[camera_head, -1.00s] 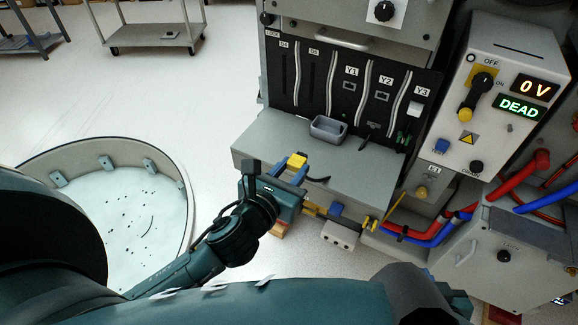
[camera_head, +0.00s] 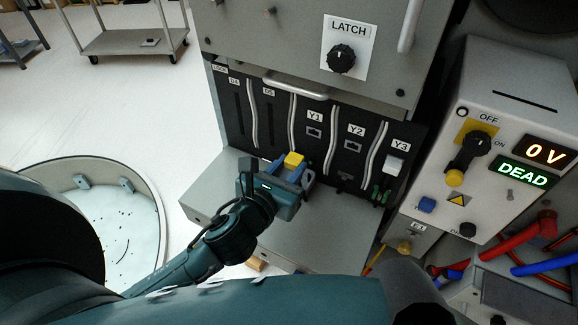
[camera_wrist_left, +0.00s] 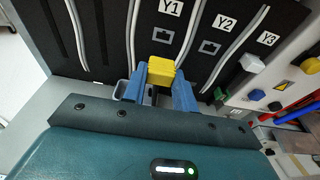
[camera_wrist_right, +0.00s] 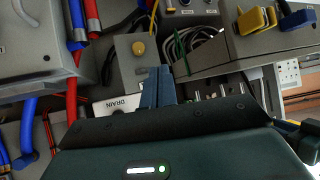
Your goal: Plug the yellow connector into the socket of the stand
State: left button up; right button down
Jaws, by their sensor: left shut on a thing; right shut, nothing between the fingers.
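My left gripper (camera_head: 287,170) is shut on a yellow connector (camera_head: 293,160). In the left wrist view the connector (camera_wrist_left: 162,70) sits between the blue fingertips (camera_wrist_left: 160,82). It is held above the bench, in front of the black panel, apart from the sockets as far as I can tell. The Y1 socket (camera_head: 315,133) and Y2 socket (camera_head: 353,147) look empty; Y3 has a white plug (camera_head: 393,165). I cannot tell which part is the stand.
The grey bench (camera_head: 330,232) is clear to the right. A power box (camera_head: 500,150) reads 0 V and DEAD. Red hoses (camera_head: 515,232) and blue hoses (camera_head: 545,267) run below it. A round bin (camera_head: 150,205) stands left.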

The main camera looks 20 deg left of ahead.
aim_at(298, 154)
pick_arm(q)
jog(key=shift+s, duration=0.1)
pick_arm(e)
jog(key=shift+s, duration=0.1)
pick_arm(q)
jog(key=shift+r+p, duration=0.1)
jog(key=shift+p, duration=0.25)
jog(key=shift+r+p+x, duration=0.25)
jog(key=shift+p+x, duration=0.2)
jog(key=shift+x, duration=0.7)
jog(key=shift+r+p+x, duration=0.25)
jog(key=shift+p+x, duration=0.2)
jog(key=shift+x, duration=0.65)
jog(key=shift+w+f, duration=0.15)
jog(key=shift+w, duration=0.45)
pick_arm(e)
jog(key=shift+d+r, duration=0.35)
jog(key=shift+r, duration=0.05)
jog(key=shift+s+h, duration=0.1)
jog(key=shift+h, duration=0.2)
pick_arm(q)
jog(key=shift+r+p+x, duration=0.2)
jog(key=shift+p+x, duration=0.2)
jog(key=shift+x, duration=0.6)
pick_arm(e)
jog(key=shift+s+r, duration=0.1)
jog(key=shift+r, duration=0.15)
